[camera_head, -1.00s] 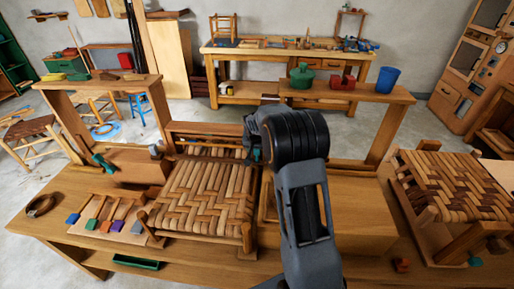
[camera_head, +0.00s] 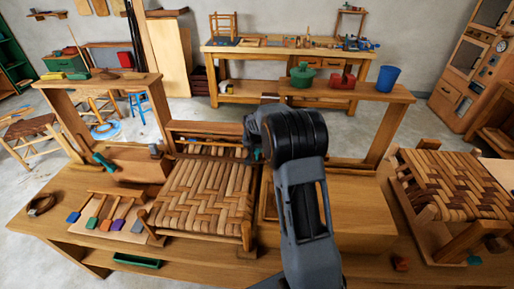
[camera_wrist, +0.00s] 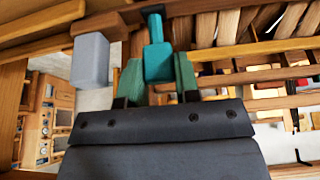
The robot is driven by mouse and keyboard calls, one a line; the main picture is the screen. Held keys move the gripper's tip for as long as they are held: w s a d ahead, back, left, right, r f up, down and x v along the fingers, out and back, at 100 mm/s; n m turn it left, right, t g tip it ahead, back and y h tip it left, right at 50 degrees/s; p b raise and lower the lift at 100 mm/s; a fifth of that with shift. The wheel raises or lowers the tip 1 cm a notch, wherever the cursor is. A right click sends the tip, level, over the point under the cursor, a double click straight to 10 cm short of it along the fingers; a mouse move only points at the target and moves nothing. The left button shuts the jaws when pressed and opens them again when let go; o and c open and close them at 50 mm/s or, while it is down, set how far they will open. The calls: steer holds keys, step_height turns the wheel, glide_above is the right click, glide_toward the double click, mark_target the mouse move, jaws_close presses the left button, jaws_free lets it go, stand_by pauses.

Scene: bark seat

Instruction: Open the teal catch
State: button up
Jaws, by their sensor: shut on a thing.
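The teal catch (camera_wrist: 158,58) is upright in the middle of the wrist view, its narrow stem reaching up to a wooden rail. The green fingers of my gripper (camera_wrist: 158,72) stand on either side of its block and are shut on it. In the head view my gripper (camera_head: 256,153) is at the back right corner of the woven bark seat (camera_head: 205,200), largely hidden by my own dark wrist. A little teal shows there, but I cannot tell catch from fingertip.
A grey block (camera_wrist: 90,58) is close left of the catch in the wrist view. Wooden rails cross above and to the right. A bench frame with a shelf (camera_head: 345,93) holding a green pot (camera_head: 302,75) and a blue bucket (camera_head: 388,79) rises behind my arm.

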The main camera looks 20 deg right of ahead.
steer(key=shift+w+d+r+g+y+p, duration=0.2)
steer(key=shift+w+r+g+y+p, duration=0.15)
steer(key=shift+p, duration=0.9)
steer(key=shift+w+d+f+g+y+p, duration=0.2)
steer(key=shift+w+f+g+y+p, duration=0.15)
steer(key=shift+g+p, duration=0.35)
steer(key=shift+w+d+f+g+y+p, duration=0.2)
steer(key=shift+g+y+p, duration=0.1)
steer(key=shift+g+p, duration=0.3)
steer(key=o, duration=0.9)
steer(key=r+b, duration=0.1)
steer(key=r, duration=0.8)
steer(key=r+b, duration=0.1)
steer(key=r, duration=0.3)
steer(key=shift+s+a+r+b, duration=0.2)
steer(key=shift+s+r+b, duration=0.05)
steer(key=shift+r+b, duration=0.1)
